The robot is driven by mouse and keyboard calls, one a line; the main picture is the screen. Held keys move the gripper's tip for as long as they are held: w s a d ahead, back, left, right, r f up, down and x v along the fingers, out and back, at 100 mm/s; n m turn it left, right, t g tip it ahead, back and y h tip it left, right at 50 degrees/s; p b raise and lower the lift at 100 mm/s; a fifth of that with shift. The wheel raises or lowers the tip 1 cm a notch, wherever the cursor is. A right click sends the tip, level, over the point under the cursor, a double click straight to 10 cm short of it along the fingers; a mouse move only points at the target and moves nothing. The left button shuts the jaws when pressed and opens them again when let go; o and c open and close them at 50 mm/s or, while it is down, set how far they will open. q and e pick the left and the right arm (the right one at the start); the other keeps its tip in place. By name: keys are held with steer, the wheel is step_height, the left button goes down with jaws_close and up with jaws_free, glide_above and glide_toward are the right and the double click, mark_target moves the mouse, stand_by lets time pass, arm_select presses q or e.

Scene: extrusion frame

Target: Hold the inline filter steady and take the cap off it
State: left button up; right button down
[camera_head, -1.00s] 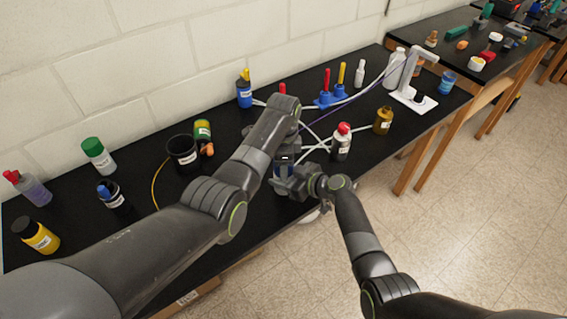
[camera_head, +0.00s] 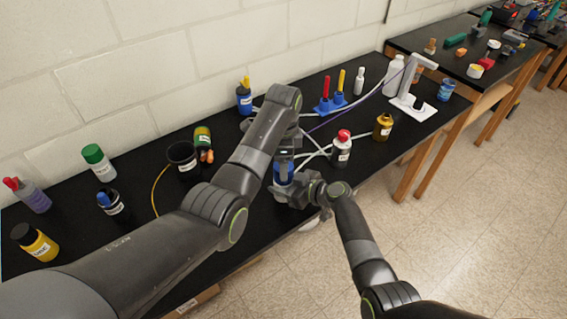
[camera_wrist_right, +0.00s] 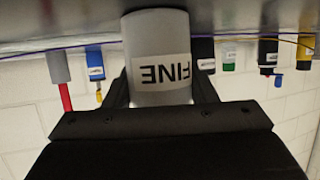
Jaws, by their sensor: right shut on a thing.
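The inline filter stands near the table's front edge. Its blue part (camera_head: 283,174) shows between my two hands in the head view. In the right wrist view it is a grey cylinder (camera_wrist_right: 158,45) with an upside-down FINE label. My right gripper (camera_head: 292,189) is shut around the filter from the front right; its fingers flank the cylinder in the wrist view (camera_wrist_right: 160,97). My left gripper (camera_head: 287,145) is just above the filter. My own left arm largely hides its fingers, so whether they hold the cap cannot be told, and the cap is not clearly visible.
A red-capped bottle (camera_head: 341,150) stands right of the hands, an amber bottle (camera_head: 382,127) beyond it. A black cup (camera_head: 183,157) and several bottles stand left. White tubes (camera_head: 318,152) lie behind the hands. A white stand (camera_head: 411,104) is at the right end.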

mark_target(283, 186)
arm_select(q)
step_height(283, 186, up, 3)
steer(key=m, duration=0.5)
steer(key=shift+m, duration=0.3)
steer(key=shift+r+m, duration=0.1)
steer(key=shift+m, duration=0.3)
steer(key=shift+f, duration=3.85)
steer(key=c, duration=1)
steer(key=n, duration=0.6)
steer(key=shift+n, duration=0.3)
steer(key=o, duration=1.1)
steer(key=shift+c, duration=0.2)
